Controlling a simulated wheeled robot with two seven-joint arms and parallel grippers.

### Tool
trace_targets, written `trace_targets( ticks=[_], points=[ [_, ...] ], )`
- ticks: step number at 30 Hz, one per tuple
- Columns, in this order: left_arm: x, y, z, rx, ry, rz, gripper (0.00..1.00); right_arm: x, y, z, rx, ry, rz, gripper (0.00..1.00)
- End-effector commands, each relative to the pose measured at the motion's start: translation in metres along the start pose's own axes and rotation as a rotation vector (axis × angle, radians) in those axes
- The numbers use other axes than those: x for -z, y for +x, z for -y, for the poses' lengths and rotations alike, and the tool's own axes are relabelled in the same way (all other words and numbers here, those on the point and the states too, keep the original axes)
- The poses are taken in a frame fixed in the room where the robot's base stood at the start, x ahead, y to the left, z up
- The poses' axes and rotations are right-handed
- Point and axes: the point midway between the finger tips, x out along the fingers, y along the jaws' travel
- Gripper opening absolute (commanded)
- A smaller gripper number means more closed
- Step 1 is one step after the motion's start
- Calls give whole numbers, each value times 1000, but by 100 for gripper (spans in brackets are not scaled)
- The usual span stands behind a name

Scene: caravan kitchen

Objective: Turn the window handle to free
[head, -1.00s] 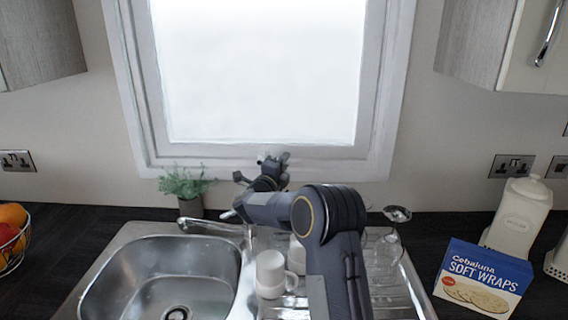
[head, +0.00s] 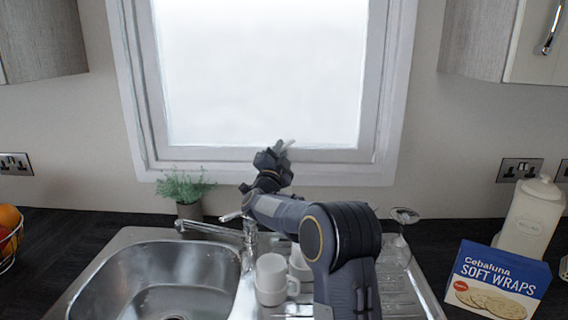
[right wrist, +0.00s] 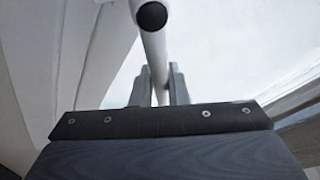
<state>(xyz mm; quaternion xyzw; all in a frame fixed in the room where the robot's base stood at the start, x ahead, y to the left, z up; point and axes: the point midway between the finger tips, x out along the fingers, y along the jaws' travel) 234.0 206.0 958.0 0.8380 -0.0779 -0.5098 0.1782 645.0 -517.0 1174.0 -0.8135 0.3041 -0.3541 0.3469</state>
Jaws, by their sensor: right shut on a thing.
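The window (head: 262,75) stands behind the sink, with a white frame and a bright pane. My right gripper (head: 282,149) is at the middle of its lower frame. In the right wrist view the window handle (right wrist: 155,52) is a pale round bar with a dark round end. It runs down between the two grey fingers of my right gripper (right wrist: 160,88), which is shut on it. In the head view the gripper hides most of the handle. My left gripper is not in view.
Below my right arm are the steel sink (head: 150,285), the tap (head: 249,240) and a white mug (head: 270,275). A potted plant (head: 185,190) stands left of the gripper. A glass (head: 402,232) and a wraps box (head: 497,280) are to the right.

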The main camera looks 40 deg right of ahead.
Motion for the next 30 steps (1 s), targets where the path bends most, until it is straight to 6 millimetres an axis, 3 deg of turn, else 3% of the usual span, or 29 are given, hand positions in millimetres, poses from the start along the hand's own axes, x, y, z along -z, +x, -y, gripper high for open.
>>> trace_targets(
  ticks=[18,30],
  points=[
    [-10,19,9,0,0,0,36,-15,1,38,217,-526,106,0],
    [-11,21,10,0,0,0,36,-28,-1,53,315,-759,153,0]
  ],
)
